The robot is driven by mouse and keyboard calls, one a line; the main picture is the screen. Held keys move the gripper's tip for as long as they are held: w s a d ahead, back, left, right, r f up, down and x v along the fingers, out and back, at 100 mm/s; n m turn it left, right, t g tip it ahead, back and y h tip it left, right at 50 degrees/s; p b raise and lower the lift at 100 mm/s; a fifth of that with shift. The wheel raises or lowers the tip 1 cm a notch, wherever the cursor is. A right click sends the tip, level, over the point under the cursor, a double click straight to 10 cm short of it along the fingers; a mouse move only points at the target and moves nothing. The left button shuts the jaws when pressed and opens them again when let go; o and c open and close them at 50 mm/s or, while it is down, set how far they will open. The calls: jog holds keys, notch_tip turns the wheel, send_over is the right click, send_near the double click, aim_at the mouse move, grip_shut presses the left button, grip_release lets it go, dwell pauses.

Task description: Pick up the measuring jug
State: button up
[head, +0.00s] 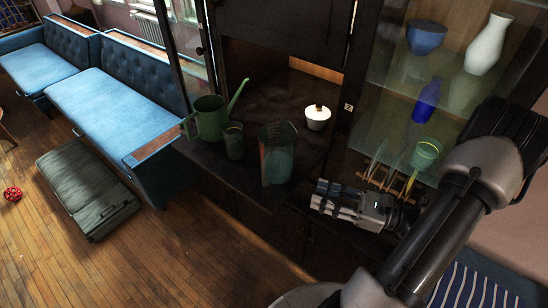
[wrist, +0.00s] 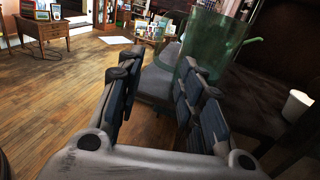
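The measuring jug (head: 278,158) is clear and greenish with red markings. It stands upright near the front edge of the cabinet's dark shelf in the head view. In the wrist view, the clear green jug (wrist: 208,42) shows beyond the fingers and right of centre, its lower part partly hidden by the right finger. My gripper (head: 319,198) is to the right of the jug and apart from it in the head view. In the wrist view, my gripper (wrist: 160,62) has its fingers spread with nothing between them.
A green watering can (head: 211,121) and green cup (head: 234,143) stand left of the jug. Glass shelves hold a blue bowl (head: 426,38) and vases. A suitcase (head: 84,184) lies on the floor.

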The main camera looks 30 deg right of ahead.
send_near(264, 175)
jog(key=w+a+f, duration=0.1)
jog(key=w+a, duration=0.1)
jog(key=w, duration=0.2)
jog(key=shift+b+x, duration=0.5)
jog(key=shift+x, duration=2.5)
grip_shut()
jog(key=shift+r, duration=0.1)
